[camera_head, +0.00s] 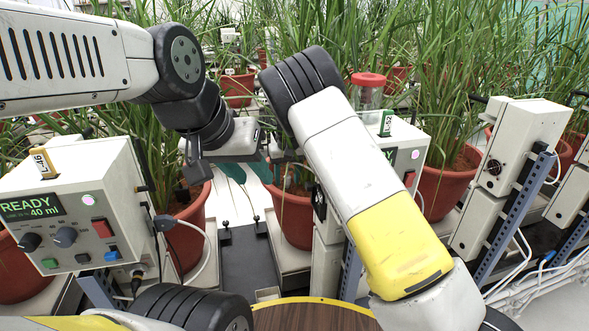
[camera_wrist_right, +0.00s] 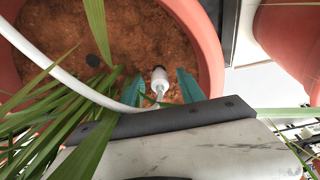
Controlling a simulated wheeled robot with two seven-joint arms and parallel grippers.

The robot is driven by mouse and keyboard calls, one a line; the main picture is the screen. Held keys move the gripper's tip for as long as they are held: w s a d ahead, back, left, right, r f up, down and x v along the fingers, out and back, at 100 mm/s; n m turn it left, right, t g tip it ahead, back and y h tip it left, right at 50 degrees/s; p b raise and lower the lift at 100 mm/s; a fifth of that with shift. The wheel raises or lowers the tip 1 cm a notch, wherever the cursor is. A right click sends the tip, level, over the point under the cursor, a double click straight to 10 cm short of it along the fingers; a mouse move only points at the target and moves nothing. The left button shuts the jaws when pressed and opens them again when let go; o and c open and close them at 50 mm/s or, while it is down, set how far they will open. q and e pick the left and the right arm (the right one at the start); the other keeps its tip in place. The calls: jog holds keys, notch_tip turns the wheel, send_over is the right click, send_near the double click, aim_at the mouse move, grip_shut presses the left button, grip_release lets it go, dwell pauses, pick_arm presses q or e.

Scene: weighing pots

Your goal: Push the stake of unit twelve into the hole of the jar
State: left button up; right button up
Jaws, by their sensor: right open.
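My right gripper (camera_wrist_right: 160,92) is open in the right wrist view, its teal fingers low over a red pot (camera_wrist_right: 207,40) of brown soil. A white stake (camera_wrist_right: 160,75) with a dark band shows between the fingers, joined to a white hose (camera_wrist_right: 60,75); I cannot tell whether they touch it. A dark round spot, seemingly the hole (camera_wrist_right: 92,60), lies in the soil, apart from the stake. In the head view this pot seems to be the middle one (camera_head: 292,225); my right arm hides much there. My left gripper (camera_head: 232,172) is left of it, jaws unclear. No label reads twelve.
A control unit (camera_head: 62,215) reading READY, 40 ml stands at left; another (camera_head: 402,150) is partly behind my right arm. A red-lidded clear container (camera_head: 368,92) stands near it. Grass leaves (camera_wrist_right: 40,130) crowd the wrist view's left. A wooden round top (camera_head: 310,315) lies in front.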

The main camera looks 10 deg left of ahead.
grip_shut()
jog(key=shift+r, duration=3.2)
notch_tip(320, 180, up, 7)
dwell(0.7)
